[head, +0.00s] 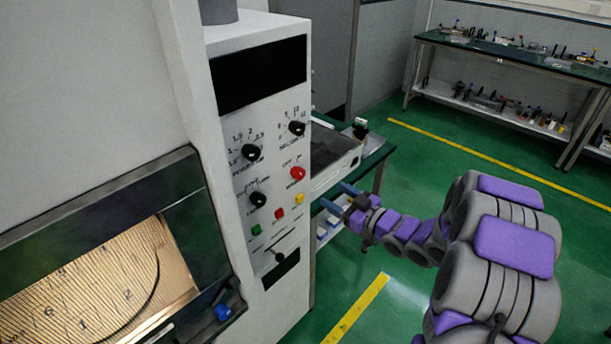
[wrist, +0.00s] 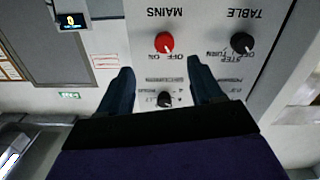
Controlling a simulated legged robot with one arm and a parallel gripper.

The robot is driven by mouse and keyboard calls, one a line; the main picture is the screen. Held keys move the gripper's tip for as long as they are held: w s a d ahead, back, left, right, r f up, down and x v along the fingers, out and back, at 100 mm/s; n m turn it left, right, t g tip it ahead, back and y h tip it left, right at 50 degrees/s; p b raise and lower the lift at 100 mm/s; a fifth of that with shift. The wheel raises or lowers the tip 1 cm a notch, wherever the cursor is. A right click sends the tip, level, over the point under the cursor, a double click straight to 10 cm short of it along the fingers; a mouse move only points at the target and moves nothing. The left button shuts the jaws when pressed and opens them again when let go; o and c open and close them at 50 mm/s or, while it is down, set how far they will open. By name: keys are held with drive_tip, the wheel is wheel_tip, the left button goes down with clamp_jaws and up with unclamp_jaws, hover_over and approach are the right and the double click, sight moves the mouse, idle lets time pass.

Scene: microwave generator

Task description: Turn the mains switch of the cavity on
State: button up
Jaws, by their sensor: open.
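The mains switch is a red round knob (head: 298,174) on the right side of the machine's white control panel (head: 275,115). In the wrist view the picture is upside down and the red knob (wrist: 164,42) stands above the fingertips, beside the label MAINS and ON and OFF marks. A pale pointer mark shows on its lower edge; I cannot tell which mark it points at. My gripper (head: 340,197) is open and empty, to the right of the panel in the head view. In the wrist view its two dark fingers (wrist: 161,72) are apart and do not touch the knob.
Black knobs (head: 251,152) and green, red and yellow buttons (head: 278,213) surround the switch. The black TABLE knob (wrist: 243,43) is close beside it in the wrist view. The cavity window (head: 105,275) is at left. A green bench (head: 375,155) stands behind; the green floor is open at right.

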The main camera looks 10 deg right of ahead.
drive_tip(key=v, duration=0.6)
drive_tip(key=shift+s+a+p, duration=0.2)
drive_tip(key=shift+p, duration=0.1)
drive_tip(key=shift+d, duration=0.2)
idle(0.6)
drive_tip(key=p+v, duration=0.3)
drive_tip(key=v, duration=1.4)
drive_tip(key=shift+d, duration=0.2)
drive_tip(key=shift+w+f, duration=0.1)
